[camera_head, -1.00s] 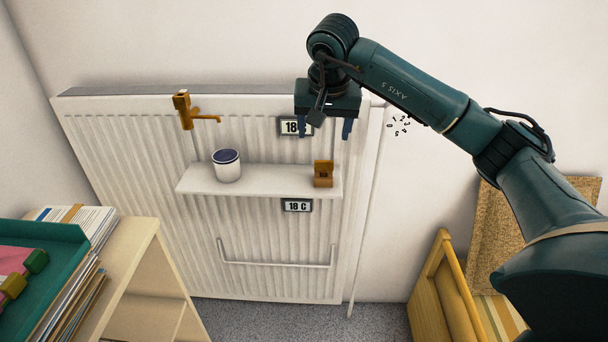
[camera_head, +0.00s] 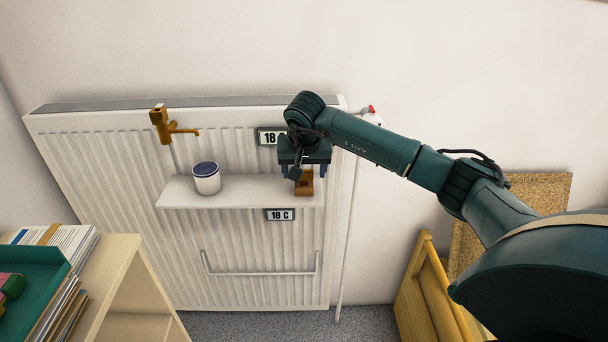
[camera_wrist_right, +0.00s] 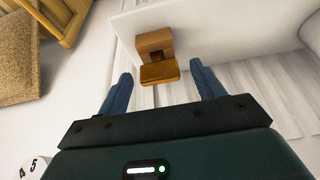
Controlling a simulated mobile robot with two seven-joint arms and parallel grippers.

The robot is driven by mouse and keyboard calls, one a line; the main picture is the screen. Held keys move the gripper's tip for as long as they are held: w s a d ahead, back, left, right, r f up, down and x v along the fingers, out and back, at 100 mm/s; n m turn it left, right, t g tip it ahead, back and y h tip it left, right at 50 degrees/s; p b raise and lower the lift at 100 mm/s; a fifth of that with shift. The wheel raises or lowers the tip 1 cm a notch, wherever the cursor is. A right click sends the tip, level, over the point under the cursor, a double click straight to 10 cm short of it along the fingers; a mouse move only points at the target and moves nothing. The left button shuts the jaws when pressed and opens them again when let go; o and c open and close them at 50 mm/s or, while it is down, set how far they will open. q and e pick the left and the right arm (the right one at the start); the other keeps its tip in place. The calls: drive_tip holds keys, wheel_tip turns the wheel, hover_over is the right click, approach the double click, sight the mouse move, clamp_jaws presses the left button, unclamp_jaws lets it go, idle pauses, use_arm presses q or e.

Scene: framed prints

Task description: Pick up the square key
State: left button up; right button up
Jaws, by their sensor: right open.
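The brass-brown square key (camera_head: 304,184) stands at the right end of the white shelf on the radiator. In the right wrist view the key (camera_wrist_right: 156,55) shows as a block with a notch in its middle, ahead of my fingertips and roughly between them. My right gripper (camera_head: 304,172) is open and empty, with its blue fingers pointing down just above the key in the head view. The gripper hides the upper part of the key there. My left gripper is not in view.
The white shelf (camera_head: 240,199) also holds a white cup with a dark blue top (camera_head: 207,180). A brass tap (camera_head: 172,127) is at upper left. Number displays (camera_head: 280,215) sit on the radiator (camera_head: 110,190). A red-tipped valve (camera_head: 372,112) is at right.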

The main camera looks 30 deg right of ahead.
drive_tip(key=shift+f, duration=0.25)
drive_tip(key=shift+c, duration=0.5)
drive_tip(key=c, duration=1)
drive_tip(key=shift+o, duration=0.2)
